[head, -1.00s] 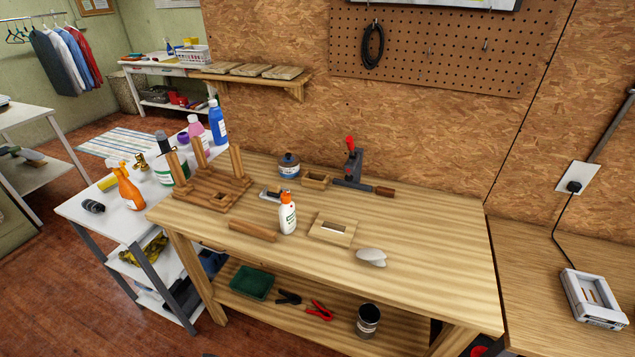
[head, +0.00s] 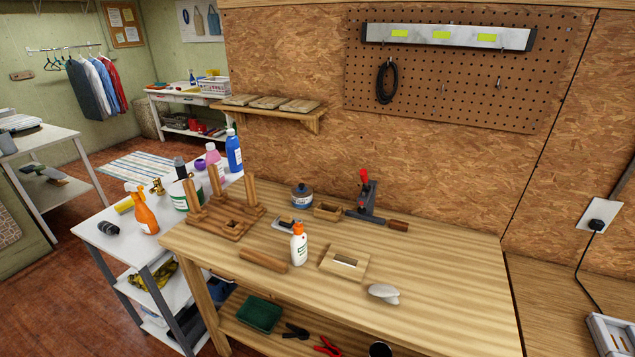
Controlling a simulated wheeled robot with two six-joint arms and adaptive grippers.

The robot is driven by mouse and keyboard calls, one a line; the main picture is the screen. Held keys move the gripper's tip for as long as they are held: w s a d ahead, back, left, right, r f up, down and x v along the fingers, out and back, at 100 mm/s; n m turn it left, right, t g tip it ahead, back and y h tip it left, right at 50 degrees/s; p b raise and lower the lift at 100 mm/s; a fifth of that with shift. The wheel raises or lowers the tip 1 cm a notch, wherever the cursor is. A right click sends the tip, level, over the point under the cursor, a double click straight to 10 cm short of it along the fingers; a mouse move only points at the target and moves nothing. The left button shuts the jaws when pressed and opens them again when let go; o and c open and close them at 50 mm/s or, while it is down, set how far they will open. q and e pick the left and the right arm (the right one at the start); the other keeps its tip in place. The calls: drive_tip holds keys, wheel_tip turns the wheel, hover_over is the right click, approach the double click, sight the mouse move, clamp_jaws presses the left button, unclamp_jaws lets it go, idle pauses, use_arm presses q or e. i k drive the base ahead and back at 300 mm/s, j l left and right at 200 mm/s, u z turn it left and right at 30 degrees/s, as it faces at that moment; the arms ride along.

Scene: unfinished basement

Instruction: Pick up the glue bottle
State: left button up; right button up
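The glue bottle (head: 299,246) is white with an orange cap and a label. It stands upright on the wooden workbench (head: 440,285), near the middle of the top. A wooden cylinder (head: 263,260) lies to its left, and a wooden block with a slot (head: 344,262) lies to its right. A small hand plane (head: 287,223) is just behind it. Neither of my grippers shows in the head view.
A wooden rack with upright posts (head: 228,228) stands at the bench's left. A clamp-like tool with a red handle (head: 364,195) and a blue-lidded jar (head: 302,196) are at the back. A grey mouse-shaped object (head: 384,293) lies front right. The bench's right side is clear.

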sight(299, 243)
drive_tip(key=z, duration=1.65)
drive_tip(key=k+j, duration=0.25)
drive_tip(key=j, duration=0.15)
drive_tip(key=k+j, duration=0.25)
drive_tip(key=j, duration=0.2)
drive_tip(key=k+j, duration=0.25)
drive_tip(key=j, duration=0.15)
drive_tip(key=z, duration=0.05)
